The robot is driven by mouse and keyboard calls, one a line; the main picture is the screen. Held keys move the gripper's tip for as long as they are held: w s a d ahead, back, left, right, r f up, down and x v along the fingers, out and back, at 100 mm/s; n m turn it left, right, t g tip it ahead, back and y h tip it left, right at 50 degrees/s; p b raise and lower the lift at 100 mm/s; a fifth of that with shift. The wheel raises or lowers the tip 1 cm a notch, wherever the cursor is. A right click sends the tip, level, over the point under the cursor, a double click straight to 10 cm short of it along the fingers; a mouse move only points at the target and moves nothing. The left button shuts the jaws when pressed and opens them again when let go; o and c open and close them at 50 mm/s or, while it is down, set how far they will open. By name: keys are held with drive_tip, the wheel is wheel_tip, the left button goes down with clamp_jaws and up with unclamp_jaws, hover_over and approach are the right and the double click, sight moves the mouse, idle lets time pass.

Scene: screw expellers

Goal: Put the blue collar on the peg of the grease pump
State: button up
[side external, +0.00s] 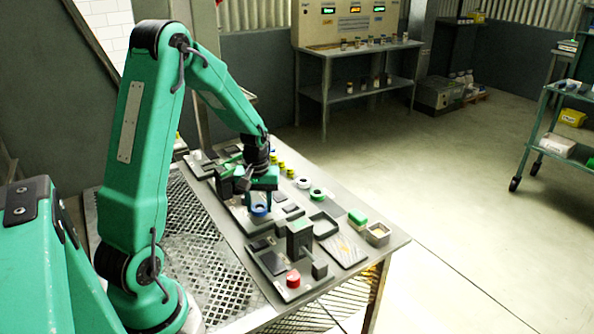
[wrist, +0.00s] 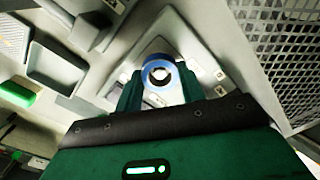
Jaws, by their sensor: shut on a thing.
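The blue collar (side external: 259,211) is a small ring held low beneath my gripper (side external: 261,199), over the middle of the bench. In the wrist view the collar (wrist: 149,67) sits between the two green fingers of my gripper (wrist: 159,80), which are shut on it. A dark and pale shape shows through its hole. A light grey plate (wrist: 186,45) lies beneath it. I cannot tell for sure which fixture is the grease pump, and its peg is not clearly visible. I cannot tell whether the collar touches anything below.
A dark-green block (side external: 299,236) stands on a grey plate near a red button (side external: 293,279). Yellow and green rings lie behind. Perforated metal (side external: 205,235) covers the bench's left side.

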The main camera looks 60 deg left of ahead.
drive_tip(key=shift+f, duration=0.5)
idle(0.8)
drive_tip(key=o, duration=1.5)
drive_tip(key=shift+r, duration=0.1)
drive_tip(key=shift+r, duration=4.4)
